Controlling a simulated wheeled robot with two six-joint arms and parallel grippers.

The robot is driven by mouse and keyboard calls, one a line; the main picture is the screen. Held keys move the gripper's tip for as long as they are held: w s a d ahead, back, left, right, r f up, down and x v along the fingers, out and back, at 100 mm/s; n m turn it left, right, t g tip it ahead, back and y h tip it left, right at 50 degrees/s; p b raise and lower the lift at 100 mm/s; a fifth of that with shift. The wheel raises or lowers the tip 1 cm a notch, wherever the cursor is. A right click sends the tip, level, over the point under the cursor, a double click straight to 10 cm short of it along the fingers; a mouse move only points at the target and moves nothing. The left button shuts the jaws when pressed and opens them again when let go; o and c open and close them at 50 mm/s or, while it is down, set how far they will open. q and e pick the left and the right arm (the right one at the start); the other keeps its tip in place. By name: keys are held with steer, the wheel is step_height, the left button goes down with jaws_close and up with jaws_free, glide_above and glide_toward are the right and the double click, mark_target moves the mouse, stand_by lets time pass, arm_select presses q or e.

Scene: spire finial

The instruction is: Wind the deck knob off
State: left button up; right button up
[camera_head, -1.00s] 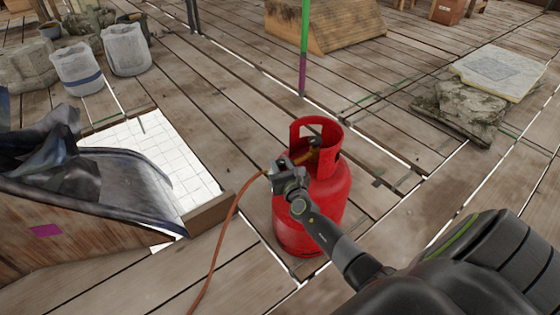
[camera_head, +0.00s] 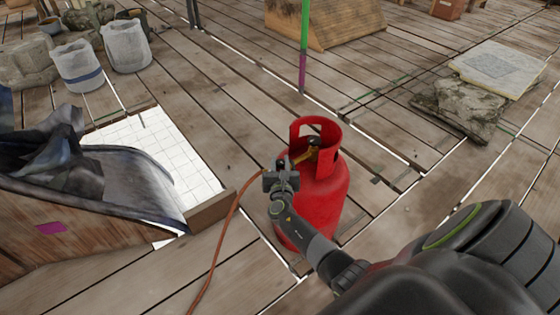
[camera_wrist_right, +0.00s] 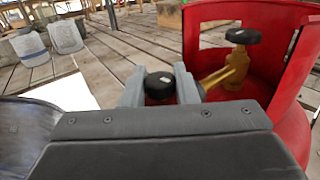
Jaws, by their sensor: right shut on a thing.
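A red gas cylinder (camera_head: 322,205) stands upright on the wooden deck in the head view. A brass valve (camera_wrist_right: 225,78) with a black top handwheel (camera_wrist_right: 243,36) sits inside its collar in the right wrist view. A second black knob (camera_wrist_right: 160,86) with a pale mark on top is beside the valve, at the end of the brass fitting. My right gripper (camera_head: 282,166) is at the collar's left side. Its grey fingers (camera_wrist_right: 160,84) are shut on this second knob, one on each side. The knob's lower part is hidden by the gripper body. My left gripper is not in view.
An orange hose (camera_head: 226,232) runs from near the gripper down across the deck. A wooden frame edge (camera_head: 210,212) and dark sheeting (camera_head: 110,172) lie left. A stone block (camera_head: 458,108) is at right. The deck behind the cylinder is mostly clear.

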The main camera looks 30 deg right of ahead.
steer(key=shift+f+m+g+h, duration=0.1)
steer(key=shift+m+g+h, duration=0.55)
steer(key=shift+h, duration=0.25)
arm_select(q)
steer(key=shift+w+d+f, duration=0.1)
arm_select(e)
steer(key=shift+m, duration=0.25)
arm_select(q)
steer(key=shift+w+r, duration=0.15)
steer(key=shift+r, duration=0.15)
arm_select(e)
steer(key=o, duration=1)
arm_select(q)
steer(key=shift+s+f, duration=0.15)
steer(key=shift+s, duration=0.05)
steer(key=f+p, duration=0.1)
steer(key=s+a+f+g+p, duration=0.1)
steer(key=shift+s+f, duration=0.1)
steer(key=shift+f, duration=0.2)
arm_select(e)
steer(key=v, duration=1.7)
steer(key=shift+a, duration=0.4)
